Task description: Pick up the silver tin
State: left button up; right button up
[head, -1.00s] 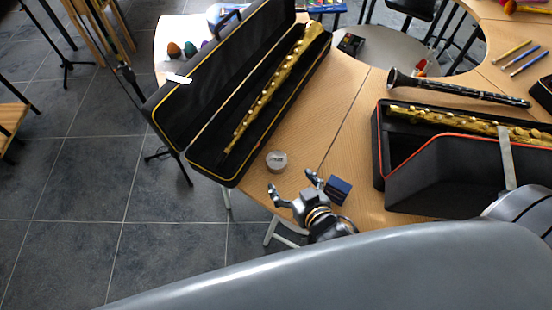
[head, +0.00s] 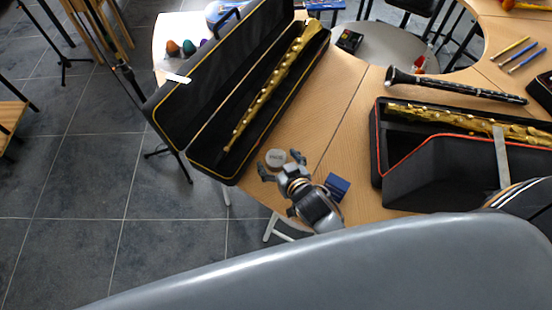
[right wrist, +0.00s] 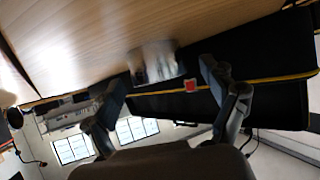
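The silver tin (head: 275,157) is a small round tin on the wooden table, just right of the front end of the long open black case. My right gripper (head: 281,162) is open close to the tin, with one finger at its lower left and the other at its right. In the right wrist view the tin (right wrist: 155,62) shows blurred and shiny between and beyond the two spread fingers of the gripper (right wrist: 166,84). I cannot tell whether a finger touches it. My left gripper is in neither view.
The open black case (head: 215,165) holding a gold flute-like instrument (head: 265,90) stands beside the tin. A small blue box (head: 337,186) sits right of my gripper. A second black case (head: 440,165) and a dark clarinet (head: 455,88) lie farther right. The table's front edge is close.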

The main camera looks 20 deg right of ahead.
jog(key=c, duration=1.2)
